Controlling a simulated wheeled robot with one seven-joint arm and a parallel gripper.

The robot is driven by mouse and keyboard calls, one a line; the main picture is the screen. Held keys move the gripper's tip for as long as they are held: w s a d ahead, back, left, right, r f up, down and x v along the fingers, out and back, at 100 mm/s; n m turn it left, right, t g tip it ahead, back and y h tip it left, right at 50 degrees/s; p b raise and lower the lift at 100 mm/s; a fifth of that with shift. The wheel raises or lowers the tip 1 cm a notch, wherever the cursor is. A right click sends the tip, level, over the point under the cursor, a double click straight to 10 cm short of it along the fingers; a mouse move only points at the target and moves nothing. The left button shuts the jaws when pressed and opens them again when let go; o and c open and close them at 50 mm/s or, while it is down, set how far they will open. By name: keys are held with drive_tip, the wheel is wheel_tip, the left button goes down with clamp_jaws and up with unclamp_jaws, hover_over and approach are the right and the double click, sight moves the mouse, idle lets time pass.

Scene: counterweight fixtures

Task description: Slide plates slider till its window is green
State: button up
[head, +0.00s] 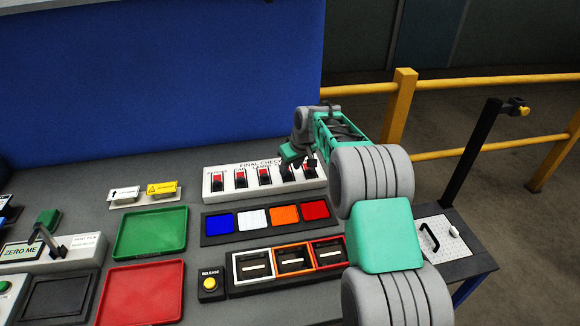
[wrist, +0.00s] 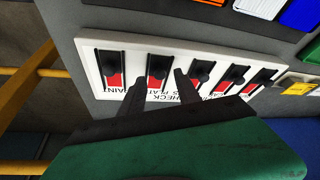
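The white FINAL CHECK panel (head: 208,191) carries a row of several sliders with black knobs and red windows. In the wrist view it appears upside down (wrist: 92,60). The plates slider (wrist: 157,71) is second from the left there, by its partly hidden label, and its window shows red. My gripper (wrist: 160,77) is open, its two dark fingers apart on either side of the plates slider's knob in the picture. I cannot tell whether either finger touches it. In the head view my gripper (head: 303,160) is over the panel's right end, partly covering the sliders there.
The paint slider (wrist: 113,68) is beside the plates one, also red. In front of the panel lie a strip of coloured blocks (head: 252,217) and a framed row of slots (head: 292,261). Green (head: 152,233) and red (head: 142,293) trays lie left. Yellow rails (head: 470,146) stand behind.

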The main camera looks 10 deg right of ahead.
drive_tip(key=shift+w+a+f, duration=0.1)
drive_tip(key=shift+w+f, duration=0.2)
drive_tip(key=shift+f, duration=0.35)
drive_tip(key=shift+c, duration=0.3)
clamp_jaws()
idle(0.6)
